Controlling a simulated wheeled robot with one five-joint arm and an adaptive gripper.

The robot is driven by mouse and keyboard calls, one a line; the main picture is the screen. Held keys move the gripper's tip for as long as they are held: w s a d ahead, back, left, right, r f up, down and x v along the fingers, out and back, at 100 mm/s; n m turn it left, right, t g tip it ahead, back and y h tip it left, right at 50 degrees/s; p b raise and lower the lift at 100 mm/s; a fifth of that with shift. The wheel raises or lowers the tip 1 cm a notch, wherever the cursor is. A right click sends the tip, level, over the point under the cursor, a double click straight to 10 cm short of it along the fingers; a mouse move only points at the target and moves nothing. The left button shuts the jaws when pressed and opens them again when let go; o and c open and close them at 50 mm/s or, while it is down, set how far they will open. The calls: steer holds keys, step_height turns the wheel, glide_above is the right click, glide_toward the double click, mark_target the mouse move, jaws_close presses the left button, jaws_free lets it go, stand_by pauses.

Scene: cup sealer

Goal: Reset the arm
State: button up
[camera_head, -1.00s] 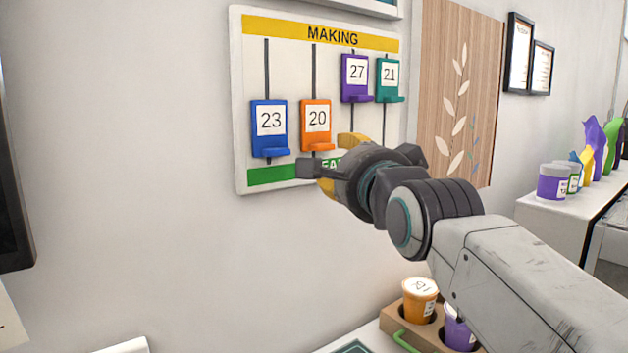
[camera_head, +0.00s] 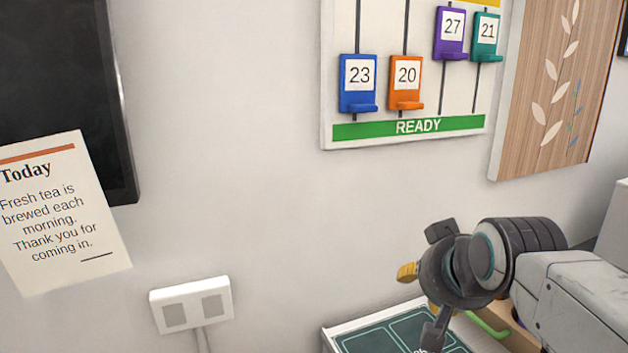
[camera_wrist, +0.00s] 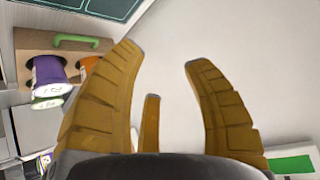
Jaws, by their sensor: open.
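My gripper (camera_wrist: 160,95) is open and empty in the wrist view, its yellow-brown fingers spread apart in front of the bare wall. In the head view my gripper (camera_head: 408,300) is at the lower right, below the order board (camera_head: 327,100) and clear of it. On the board, the blue slider 23 (camera_head: 357,85) and the orange slider 20 (camera_head: 406,85) sit low, just above the green READY strip (camera_head: 418,127). The purple slider 27 (camera_head: 449,33) and the teal slider 21 (camera_head: 485,37) sit higher.
A cup carrier (camera_wrist: 30,55) with a green handle (camera_wrist: 75,40) holds a purple cup (camera_wrist: 48,72) and an orange cup (camera_wrist: 88,66). A dark green mat (camera_head: 380,335) lies below my gripper. A white outlet (camera_head: 190,303) is on the wall.

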steer(key=s+f+n+g, duration=0.3)
steer(key=s+f+g, duration=0.2)
steer(key=s+f, duration=1.1)
steer(key=s, duration=0.3)
steer(key=shift+g, duration=0.3)
